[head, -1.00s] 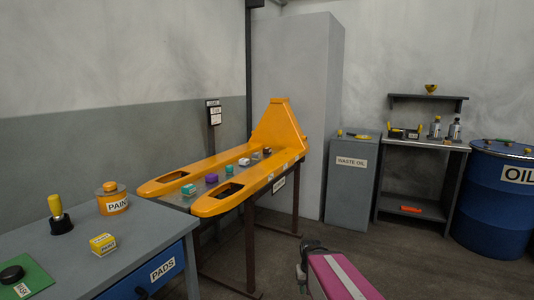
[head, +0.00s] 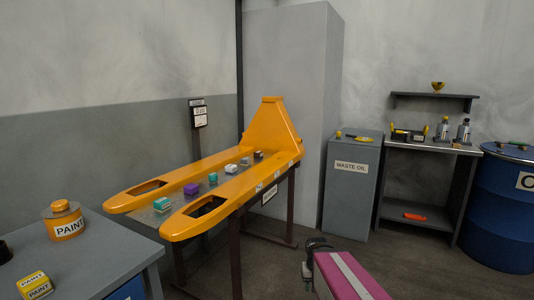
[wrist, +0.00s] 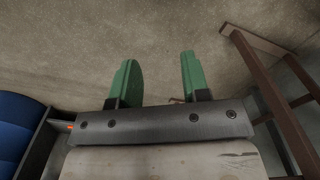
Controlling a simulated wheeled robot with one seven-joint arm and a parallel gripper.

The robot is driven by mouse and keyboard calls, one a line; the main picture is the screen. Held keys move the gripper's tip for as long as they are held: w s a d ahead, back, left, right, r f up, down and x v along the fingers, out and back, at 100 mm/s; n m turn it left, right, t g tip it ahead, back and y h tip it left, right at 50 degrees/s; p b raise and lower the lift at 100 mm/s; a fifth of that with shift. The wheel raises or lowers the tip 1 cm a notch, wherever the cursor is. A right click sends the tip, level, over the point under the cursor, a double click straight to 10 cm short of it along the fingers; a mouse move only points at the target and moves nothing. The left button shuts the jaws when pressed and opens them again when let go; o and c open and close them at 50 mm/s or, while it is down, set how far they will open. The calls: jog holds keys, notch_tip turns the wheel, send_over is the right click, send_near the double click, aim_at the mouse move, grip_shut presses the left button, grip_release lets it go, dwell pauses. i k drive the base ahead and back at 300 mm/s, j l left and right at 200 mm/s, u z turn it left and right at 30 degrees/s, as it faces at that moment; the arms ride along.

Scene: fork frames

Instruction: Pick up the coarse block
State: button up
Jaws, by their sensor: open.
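Several small blocks lie in a row on the grey bench top between the two arms of the yellow fork frame (head: 190,167). They include a teal block (head: 162,205), a purple block (head: 191,188), another teal block (head: 213,178), a pale grey block (head: 231,169) and a dark block (head: 258,155). Their labels are too small to read, so I cannot tell which is the coarse block. My gripper (wrist: 157,75) shows two green fingers, open and empty, above bare floor in the wrist view. It is well away from the blocks, to the right of the bench.
A grey desk (head: 105,250) with a paint tin (head: 63,222) and a yellow paint box (head: 34,285) stands at left front. A waste oil cabinet (head: 350,190), a shelf bench (head: 430,148) and a blue oil drum (head: 500,210) line the back right. Open floor lies between.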

aim_at(259, 155)
jog(key=i+l, duration=0.25)
jog(key=i, duration=0.15)
jog(key=i+l, duration=0.2)
jog(key=i, duration=0.2)
jog(key=i+l+z, duration=0.1)
jog(key=i+l, duration=0.15)
jog(key=i, duration=0.2)
jog(key=i+l, duration=0.2)
jog(key=i, duration=0.2)
